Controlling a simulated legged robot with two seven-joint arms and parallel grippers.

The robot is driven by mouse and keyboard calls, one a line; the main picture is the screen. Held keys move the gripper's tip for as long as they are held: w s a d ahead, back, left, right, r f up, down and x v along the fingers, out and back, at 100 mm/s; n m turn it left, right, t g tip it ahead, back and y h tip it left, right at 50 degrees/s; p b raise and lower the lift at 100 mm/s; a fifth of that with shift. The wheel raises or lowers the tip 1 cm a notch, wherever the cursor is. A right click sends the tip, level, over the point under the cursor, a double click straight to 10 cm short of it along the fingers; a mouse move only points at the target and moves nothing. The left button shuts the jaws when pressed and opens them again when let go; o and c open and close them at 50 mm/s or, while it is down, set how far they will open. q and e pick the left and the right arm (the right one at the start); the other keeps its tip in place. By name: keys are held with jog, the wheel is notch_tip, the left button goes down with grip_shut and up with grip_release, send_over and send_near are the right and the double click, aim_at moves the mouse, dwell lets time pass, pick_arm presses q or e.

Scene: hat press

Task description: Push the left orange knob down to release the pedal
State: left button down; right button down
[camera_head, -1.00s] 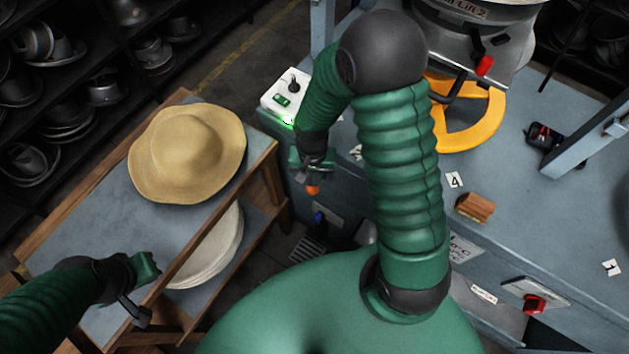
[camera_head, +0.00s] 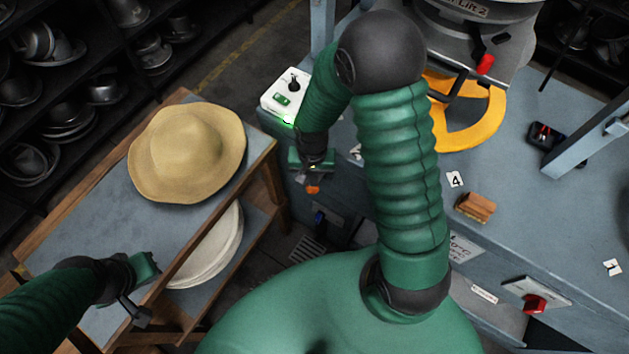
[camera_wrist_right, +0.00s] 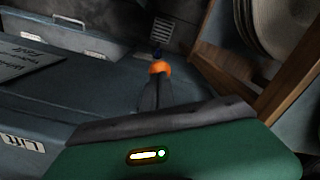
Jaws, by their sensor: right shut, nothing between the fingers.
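The orange knob (camera_head: 313,189) shows just below the fingertips of my right gripper (camera_head: 314,180) at the front left of the blue-grey machine. In the right wrist view the round orange knob (camera_wrist_right: 159,68) lies at the tips of the shut fingers of my right gripper (camera_wrist_right: 155,82), which cover part of it. Touch cannot be told for sure. A small dark blue part (camera_wrist_right: 157,53) shows just beyond the knob. My left gripper (camera_head: 147,268) hangs over the near part of the wooden cart; its fingers are too unclear to judge. The pedal cannot be made out.
A straw hat (camera_head: 187,152) lies on the cart (camera_head: 75,215), with pale hat bodies (camera_head: 212,250) on its lower shelf. A white control box (camera_head: 287,95) stands behind my right gripper. A yellow wheel (camera_head: 470,125), a wooden brush (camera_head: 475,207) and a red knob (camera_head: 535,303) are to the right.

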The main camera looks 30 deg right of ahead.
jog(key=shift+f+b, duration=1.3)
jog(key=shift+f, duration=0.8)
jog(key=shift+r, duration=0.1)
notch_tip(320, 180, up, 8)
jog(key=p, duration=0.8)
jog(key=shift+r, duration=0.1)
jog(key=s+a+r+n+t, duration=0.1)
jog(key=s+a+r+n, duration=0.1)
jog(key=r, duration=0.4)
jog(key=s+a+r+n+t, duration=0.1)
jog(key=s+a+r+n, duration=0.1)
jog(key=r+n, duration=0.3)
notch_tip(320, 180, up, 2)
jog(key=shift+s+a+t, duration=0.2)
jog(key=shift+t, duration=0.1)
